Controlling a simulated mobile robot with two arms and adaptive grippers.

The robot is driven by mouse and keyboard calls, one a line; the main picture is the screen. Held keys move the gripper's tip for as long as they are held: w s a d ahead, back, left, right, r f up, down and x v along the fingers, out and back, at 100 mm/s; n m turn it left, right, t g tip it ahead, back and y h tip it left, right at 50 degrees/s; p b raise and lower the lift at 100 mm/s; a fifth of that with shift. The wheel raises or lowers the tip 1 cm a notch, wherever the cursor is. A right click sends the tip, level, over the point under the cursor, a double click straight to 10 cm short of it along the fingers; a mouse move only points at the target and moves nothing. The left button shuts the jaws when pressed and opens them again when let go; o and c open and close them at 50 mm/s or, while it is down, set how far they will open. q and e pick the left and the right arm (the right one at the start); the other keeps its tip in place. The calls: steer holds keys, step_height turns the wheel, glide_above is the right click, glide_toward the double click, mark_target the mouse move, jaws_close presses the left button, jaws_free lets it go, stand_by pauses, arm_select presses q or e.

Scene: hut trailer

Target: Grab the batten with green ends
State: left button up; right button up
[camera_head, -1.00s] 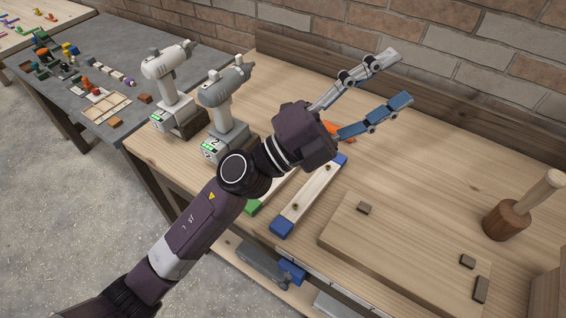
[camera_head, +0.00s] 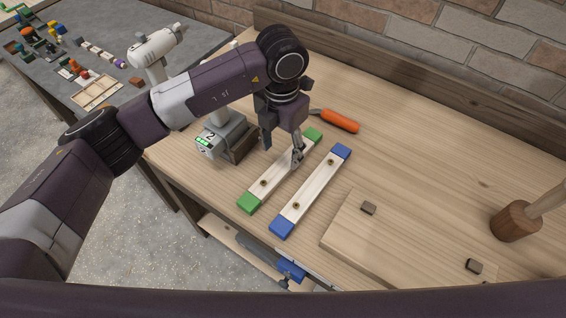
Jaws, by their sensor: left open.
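The batten with green ends (camera_head: 273,179) lies on the wooden workbench, running from a green end at lower left to a green end at upper right. My left gripper (camera_head: 283,157) points down over the upper part of this batten, its fingers apart. It hides part of the batten; I cannot tell whether a fingertip touches it. Nothing shows held. A similar batten with blue ends (camera_head: 312,190) lies parallel, just to the right and apart from it. My right gripper is not in view.
An orange-handled tool (camera_head: 340,121) lies behind the battens. Drill 2 (camera_head: 213,138) stands close left of the gripper, and another drill (camera_head: 155,52) farther left. A raised board (camera_head: 400,240) with small blocks and a mallet (camera_head: 515,221) are at the right. The back right bench is clear.

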mark_target(283, 165)
arm_select(q)
steer(key=f+p, duration=0.1)
steer(key=f, duration=0.2)
steer(key=f+p, duration=0.1)
steer(key=f, duration=0.1)
steer(key=shift+w+d+f+p, duration=0.2)
steer(key=shift+w+p, duration=0.15)
steer(key=shift+f, duration=0.35)
steer(key=shift+c, duration=0.7)
steer(key=c, duration=1.2)
